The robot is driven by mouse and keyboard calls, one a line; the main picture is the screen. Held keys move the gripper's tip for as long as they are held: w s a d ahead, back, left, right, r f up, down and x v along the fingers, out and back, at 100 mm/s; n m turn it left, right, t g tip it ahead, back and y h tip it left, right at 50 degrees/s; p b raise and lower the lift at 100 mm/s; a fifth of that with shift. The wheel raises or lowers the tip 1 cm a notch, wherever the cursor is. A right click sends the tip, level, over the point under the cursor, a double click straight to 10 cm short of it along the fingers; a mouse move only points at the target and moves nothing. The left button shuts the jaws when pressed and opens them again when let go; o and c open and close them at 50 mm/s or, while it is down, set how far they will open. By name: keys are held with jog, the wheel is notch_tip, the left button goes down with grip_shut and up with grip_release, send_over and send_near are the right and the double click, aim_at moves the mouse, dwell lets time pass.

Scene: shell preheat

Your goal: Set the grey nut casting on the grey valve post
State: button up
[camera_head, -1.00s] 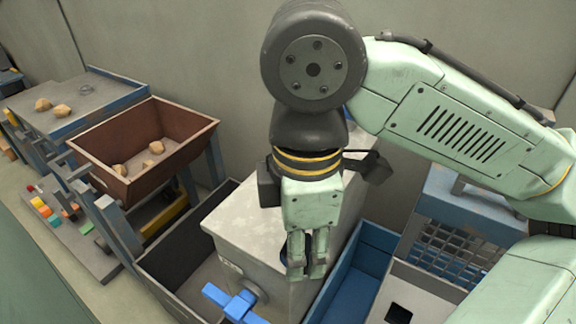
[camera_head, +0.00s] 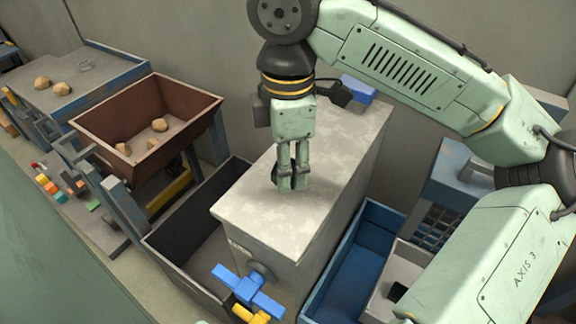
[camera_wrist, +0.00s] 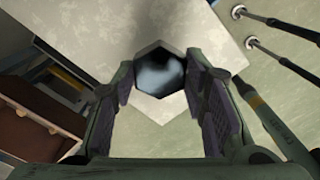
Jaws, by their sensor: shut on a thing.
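My gripper (camera_head: 293,186) points down over the grey box's top in the head view, its fingers close together. In the wrist view a six-sided nut casting (camera_wrist: 160,72), dark and shiny inside, sits between the finger pads. In the head view only a dark edge of it (camera_head: 275,174) shows beside the fingers. I cannot tell its height above the box. I cannot pick out the grey valve post for certain. A blue cross handle (camera_head: 248,290) on a grey hub (camera_head: 262,272) is on the box's front, with a yellow handle (camera_head: 252,315) below.
The grey box (camera_head: 345,150) has a broad flat top with a blue block (camera_head: 358,88) at its back. A dark bin (camera_head: 195,220) stands to its left and a blue bin (camera_head: 345,280) to its right. A brown hopper (camera_head: 185,115) holds several lumps.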

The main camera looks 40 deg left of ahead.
jog(key=shift+w+a+f, duration=0.1)
jog(key=shift+w+a, duration=0.25)
jog(key=shift+w, duration=0.15)
jog(key=shift+f+p, duration=0.3)
jog(key=shift+f, duration=1.4)
jog(key=shift+f, duration=0.1)
jog(key=shift+f, duration=0.15)
jog(key=o, duration=1.2)
notch_tip(320, 180, up, 12)
jog(key=shift+r+b, duration=0.25)
jog(key=shift+b, duration=0.05)
jog(key=shift+s, duration=0.1)
